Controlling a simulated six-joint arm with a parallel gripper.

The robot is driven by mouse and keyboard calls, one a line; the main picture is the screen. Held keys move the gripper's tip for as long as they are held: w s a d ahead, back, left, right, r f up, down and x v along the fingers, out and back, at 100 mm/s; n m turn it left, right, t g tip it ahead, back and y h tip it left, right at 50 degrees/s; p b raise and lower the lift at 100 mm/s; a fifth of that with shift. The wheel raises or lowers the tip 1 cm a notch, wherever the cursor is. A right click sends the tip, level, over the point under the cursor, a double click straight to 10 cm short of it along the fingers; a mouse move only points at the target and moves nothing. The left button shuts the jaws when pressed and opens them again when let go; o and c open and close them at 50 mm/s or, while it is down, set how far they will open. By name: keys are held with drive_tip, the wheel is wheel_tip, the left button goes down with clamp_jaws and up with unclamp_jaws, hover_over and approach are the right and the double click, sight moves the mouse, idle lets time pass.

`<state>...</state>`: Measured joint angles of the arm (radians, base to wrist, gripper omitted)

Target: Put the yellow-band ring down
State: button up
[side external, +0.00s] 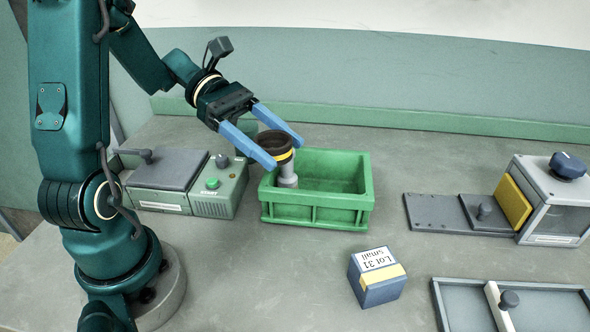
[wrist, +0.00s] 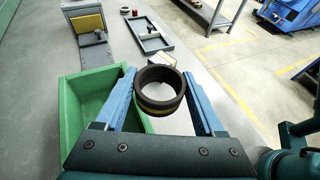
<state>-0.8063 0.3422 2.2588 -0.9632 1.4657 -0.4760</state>
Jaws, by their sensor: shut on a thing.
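The yellow-band ring (side external: 275,146) is a dark brown, thick-walled ring with a yellow stripe round its lower part. It also shows in the wrist view (wrist: 160,90), with its open top facing the camera. My gripper (side external: 285,150) has two long blue fingers and is shut on the ring, one finger on each side. The fingers also show in the wrist view (wrist: 163,95). The ring is held up near the left end of the green crate (side external: 318,215). A grey post-like part (side external: 288,176) shows just below the ring; its base is partly hidden.
A grey-lidded machine (side external: 168,170) with a green button stands left of the crate. A blue box labelled "Lot 31 Small" (side external: 376,283) sits in front. A slide with a yellow plate (side external: 513,202) and a divided tray (side external: 450,305) are at right. Bench between is clear.

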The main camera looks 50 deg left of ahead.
drive_tip(key=s+d+f+m+g, duration=0.5)
drive_tip(key=f+m+g, duration=0.1)
drive_tip(key=g, duration=0.1)
drive_tip(key=shift+s, duration=0.3)
hover_over(289, 330)
wheel_tip(289, 330, down, 7)
drive_tip(key=shift+r, duration=0.1)
drive_tip(key=shift+f, duration=1.85)
drive_tip(key=shift+f, duration=0.15)
drive_tip(key=o, duration=1.5)
drive_tip(key=shift+f, duration=0.1)
drive_tip(key=shift+o, duration=0.2)
